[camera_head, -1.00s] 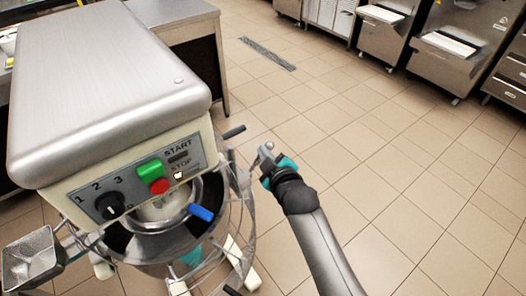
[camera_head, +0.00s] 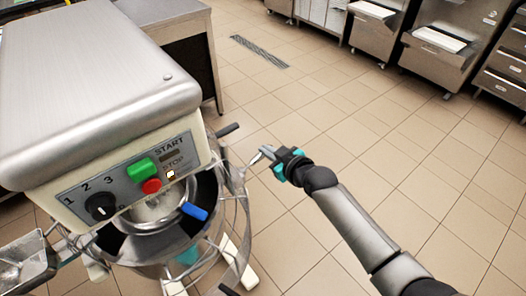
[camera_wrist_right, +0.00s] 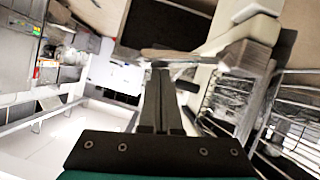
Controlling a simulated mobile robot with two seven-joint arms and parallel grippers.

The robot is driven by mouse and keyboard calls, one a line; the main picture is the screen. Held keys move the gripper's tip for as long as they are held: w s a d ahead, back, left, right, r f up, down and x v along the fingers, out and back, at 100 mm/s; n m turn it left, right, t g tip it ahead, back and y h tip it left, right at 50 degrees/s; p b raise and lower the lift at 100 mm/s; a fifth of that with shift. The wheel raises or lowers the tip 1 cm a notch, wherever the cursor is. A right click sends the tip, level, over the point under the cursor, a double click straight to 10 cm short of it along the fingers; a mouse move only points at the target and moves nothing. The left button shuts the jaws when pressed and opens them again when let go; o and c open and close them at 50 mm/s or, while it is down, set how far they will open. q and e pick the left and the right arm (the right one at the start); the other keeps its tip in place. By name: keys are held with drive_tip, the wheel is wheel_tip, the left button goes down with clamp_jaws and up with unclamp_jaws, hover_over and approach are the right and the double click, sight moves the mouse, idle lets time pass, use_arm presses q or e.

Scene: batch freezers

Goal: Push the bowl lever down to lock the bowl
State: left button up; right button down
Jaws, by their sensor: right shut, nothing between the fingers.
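The large mixer (camera_head: 95,85) stands at left in the head view, with its bowl (camera_head: 155,212) under the head behind a wire guard (camera_head: 240,215). A thin metal lever (camera_head: 255,158) sticks out on the mixer's right side; I take it for the bowl lever. My right gripper (camera_head: 266,152) is shut and empty, with its tips close by the lever end. In the right wrist view, the shut fingers (camera_wrist_right: 161,80) point at a metal bar (camera_wrist_right: 180,56) across their tips; I cannot tell whether they touch. My left gripper is not in view.
A steel tray (camera_head: 22,262) is at lower left. A counter (camera_head: 175,30) stands behind. Open tiled floor (camera_head: 380,150) lies at right, with steel machines (camera_head: 445,45) at the back.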

use_arm(q)
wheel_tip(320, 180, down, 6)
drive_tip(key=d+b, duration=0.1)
drive_tip(key=b, duration=0.5)
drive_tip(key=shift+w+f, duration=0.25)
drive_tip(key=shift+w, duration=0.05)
use_arm(e)
drive_tip(key=shift+w+d+f+m+g+y, duration=0.15)
drive_tip(key=shift+d+f+m+y, duration=0.15)
drive_tip(key=shift+f, duration=0.45)
drive_tip(key=shift+w+d+f+m+g+y, duration=0.15)
drive_tip(key=shift+w+f+m+g+y, duration=0.15)
drive_tip(key=shift+f, duration=0.45)
drive_tip(key=shift+w+d+f+m+g+y, duration=0.1)
drive_tip(key=shift+d+f+m+y, duration=0.1)
drive_tip(key=shift+f+m, duration=0.4)
drive_tip(key=shift+f, duration=0.15)
